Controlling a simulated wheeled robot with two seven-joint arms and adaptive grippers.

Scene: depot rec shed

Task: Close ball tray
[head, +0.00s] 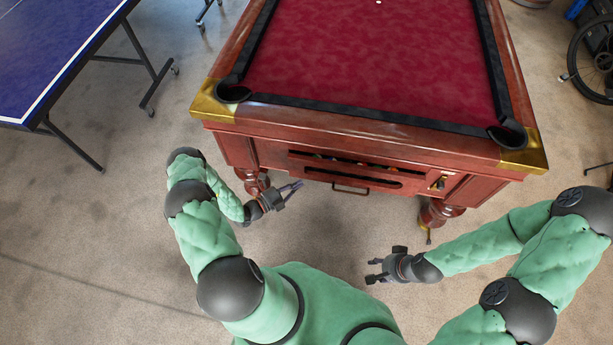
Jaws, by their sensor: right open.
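The ball tray (352,178) is in the near end of the red-topped pool table (350,129). It has a wooden front with a dark slot and a dark bar handle (350,189). Several coloured balls show in the opening just above the front, so the tray looks at least partly open; how far is hard to tell. My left gripper (297,186) is left of the handle, its fingers pointing towards the tray, with no visible contact. Its finger gap is unclear. My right gripper (370,271) is open and empty, below and apart from the tray.
A brass lock plate (438,183) is right of the tray. Turned table legs (437,212) stand below the corners. A blue table-tennis table (50,45) is at upper left, a bicycle wheel (592,60) at upper right. The floor in front is clear.

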